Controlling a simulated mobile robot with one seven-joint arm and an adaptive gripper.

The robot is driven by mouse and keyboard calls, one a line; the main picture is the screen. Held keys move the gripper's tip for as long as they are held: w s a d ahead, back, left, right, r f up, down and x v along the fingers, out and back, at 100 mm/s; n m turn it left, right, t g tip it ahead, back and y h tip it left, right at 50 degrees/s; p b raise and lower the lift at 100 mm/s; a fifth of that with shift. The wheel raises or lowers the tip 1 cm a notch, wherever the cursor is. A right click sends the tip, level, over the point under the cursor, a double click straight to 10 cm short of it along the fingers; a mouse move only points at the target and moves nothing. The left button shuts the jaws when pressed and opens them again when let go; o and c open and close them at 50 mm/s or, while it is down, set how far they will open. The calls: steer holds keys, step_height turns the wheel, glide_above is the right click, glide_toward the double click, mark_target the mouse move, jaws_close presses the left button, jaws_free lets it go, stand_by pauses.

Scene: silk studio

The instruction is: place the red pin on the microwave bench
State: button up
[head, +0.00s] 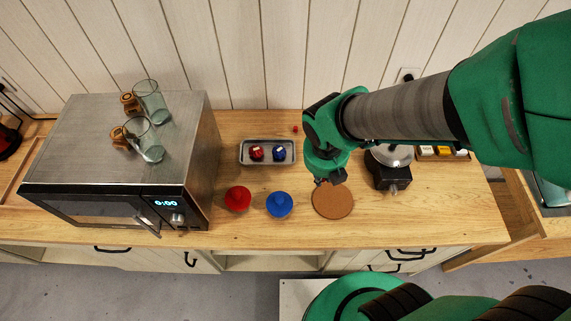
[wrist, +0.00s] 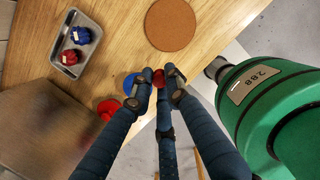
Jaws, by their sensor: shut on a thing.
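My gripper (head: 322,181) is low over the bench, at the left edge of the cork mat in the head view. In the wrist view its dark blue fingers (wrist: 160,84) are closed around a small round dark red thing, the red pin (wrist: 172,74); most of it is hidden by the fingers. In the head view I cannot make out the pin in my gripper. The microwave bench (head: 400,220) is a light wood top with the microwave (head: 120,140) on its left. I cannot tell whether the pin touches anything below.
A red cushion-like dome (head: 238,198) and a blue one (head: 279,205) stand left of the cork mat (head: 333,201). Behind them is a grey tray (head: 267,163) with red and blue pieces. A black and silver appliance (head: 392,170) stands right. Glass jars (head: 149,101) top the microwave.

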step_height(320, 180, down, 17)
steer(key=shift+f, duration=0.15)
steer(key=shift+n, duration=0.3)
stand_by(0.5)
steer(key=shift+n+y, duration=0.3)
steer(key=shift+n, duration=1.1)
steer(key=shift+w, duration=0.1)
steer(key=w+a, duration=0.1)
steer(key=w, duration=0.4)
steer(key=w+a+f, duration=0.1)
steer(key=w, duration=0.4)
steer(key=w+a, duration=0.2)
steer(key=w, duration=0.3)
steer(key=shift+w+f, duration=0.15)
steer(key=shift+f, duration=0.1)
steer(key=shift+f+b, duration=0.5)
steer(key=shift+f, duration=1.25)
